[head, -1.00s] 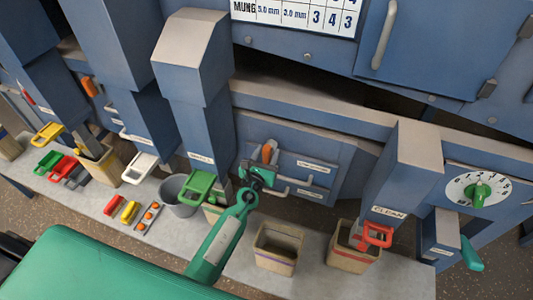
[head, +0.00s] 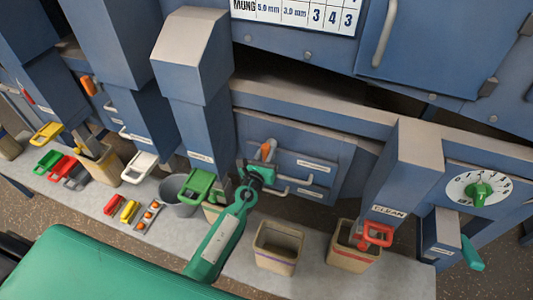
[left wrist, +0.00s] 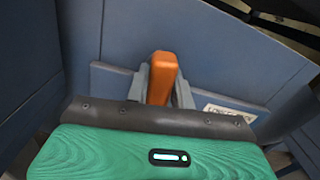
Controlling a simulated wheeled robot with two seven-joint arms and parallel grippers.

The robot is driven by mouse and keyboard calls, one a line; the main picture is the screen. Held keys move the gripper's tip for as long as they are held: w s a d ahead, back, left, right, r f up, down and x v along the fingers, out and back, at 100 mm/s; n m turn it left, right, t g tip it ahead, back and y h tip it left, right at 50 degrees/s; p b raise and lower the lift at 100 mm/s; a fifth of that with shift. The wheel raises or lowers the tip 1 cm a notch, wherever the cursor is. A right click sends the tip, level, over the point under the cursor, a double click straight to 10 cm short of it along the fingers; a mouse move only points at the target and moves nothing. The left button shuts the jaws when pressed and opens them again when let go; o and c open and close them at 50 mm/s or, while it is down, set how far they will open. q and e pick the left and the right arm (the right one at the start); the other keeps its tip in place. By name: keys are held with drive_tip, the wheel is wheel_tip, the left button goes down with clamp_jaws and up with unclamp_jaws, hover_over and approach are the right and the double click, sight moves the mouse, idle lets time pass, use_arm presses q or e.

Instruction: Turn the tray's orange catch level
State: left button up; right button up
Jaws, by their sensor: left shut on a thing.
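The orange catch (head: 266,151) sits on the blue tray front (head: 310,170) in the middle of the head view. In the left wrist view the catch (left wrist: 163,76) stands lengthwise up the picture, between the two grey fingers. My left gripper (head: 267,160) is shut on the catch; it also shows in the left wrist view (left wrist: 160,88). The gripper's dark wrist and green arm hide the lower left of the tray front. The catch's pivot is hidden behind the fingers. My right gripper is not in view.
Metal handles (head: 297,181) and white labels are on the blue fronts beside the gripper. A green slide handle (head: 198,185) is close to the arm's left. Beige bins (head: 277,262) stand on the grey ledge below. A clean chute (head: 405,175) rises to the right.

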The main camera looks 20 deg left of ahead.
use_arm(q)
drive_tip(key=n+b, duration=0.1)
drive_tip(key=n, duration=0.2)
drive_tip(key=shift+a+f, duration=0.1)
drive_tip(key=shift+f, duration=0.05)
drive_tip(key=n+b, duration=0.1)
drive_tip(key=n, duration=0.4)
drive_tip(key=shift+a+f, duration=0.1)
drive_tip(key=shift+a, duration=0.05)
drive_tip(key=n+b, duration=0.1)
drive_tip(key=n, duration=0.3)
drive_tip(key=shift+f, duration=0.1)
drive_tip(key=shift+a+f+n+b, duration=0.1)
drive_tip(key=shift+n+b, duration=0.5)
drive_tip(key=shift+n, duration=1.5)
drive_tip(key=o, duration=1)
